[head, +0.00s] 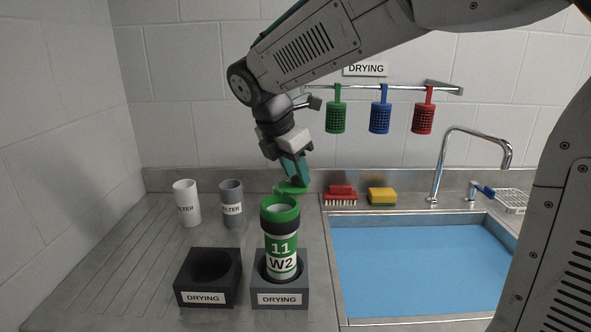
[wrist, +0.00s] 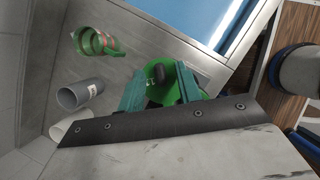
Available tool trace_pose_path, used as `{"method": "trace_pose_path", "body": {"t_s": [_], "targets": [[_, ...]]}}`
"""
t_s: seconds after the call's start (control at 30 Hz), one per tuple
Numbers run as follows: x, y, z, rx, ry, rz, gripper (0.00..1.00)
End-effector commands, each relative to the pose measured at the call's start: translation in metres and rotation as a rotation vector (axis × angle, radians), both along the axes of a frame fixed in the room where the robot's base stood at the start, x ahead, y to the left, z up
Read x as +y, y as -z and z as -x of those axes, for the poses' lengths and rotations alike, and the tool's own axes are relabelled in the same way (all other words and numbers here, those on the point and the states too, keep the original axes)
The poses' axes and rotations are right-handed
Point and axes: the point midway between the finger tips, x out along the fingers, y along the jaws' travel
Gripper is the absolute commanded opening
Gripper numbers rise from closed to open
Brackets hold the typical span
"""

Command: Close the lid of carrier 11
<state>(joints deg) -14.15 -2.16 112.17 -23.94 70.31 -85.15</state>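Carrier 11 (head: 281,240) stands upright in the right-hand black drying block (head: 279,291). It is white and green with a "11 W2" label, and its green rim shows an open top. A thin green piece, apparently its lid (head: 290,188), shows just behind and above the rim. My gripper (head: 296,178) points down at this piece, with its teal fingertips close above or touching it. In the wrist view, my fingers (wrist: 160,85) stand apart over a green round surface (wrist: 160,73) with a dark part between them. The finger contact is unclear.
An empty drying block (head: 207,277) stands left of the carrier. A white filter tube (head: 187,203) and a grey one (head: 231,203) stand behind. A red brush (head: 340,196), yellow sponge (head: 382,196) and blue sink (head: 420,255) lie right. Coloured baskets (head: 336,118) hang above.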

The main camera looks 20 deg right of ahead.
Motion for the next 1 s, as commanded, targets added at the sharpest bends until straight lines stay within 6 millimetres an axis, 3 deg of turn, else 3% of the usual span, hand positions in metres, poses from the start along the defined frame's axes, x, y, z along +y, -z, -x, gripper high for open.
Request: {"method": "trace_pose_path", "body": {"t_s": [0.23, 0.33, 0.37, 0.73, 1.0], "targets": [[-0.0001, 0.0008, 0.0, 0.0, 0.0, 0.0, 0.32], [-0.0001, 0.0007, 0.0001, 0.0, 0.0, 0.0, 0.04], [0.0, 0.0006, 0.0, 0.0, 0.0, 0.0, 0.0], [-0.0003, 0.0005, 0.0013, 0.0, 0.032, 0.0, 0.0], [-0.0016, 0.0004, 0.0074, 0.0, 0.184, 0.0, 0.0]]}}
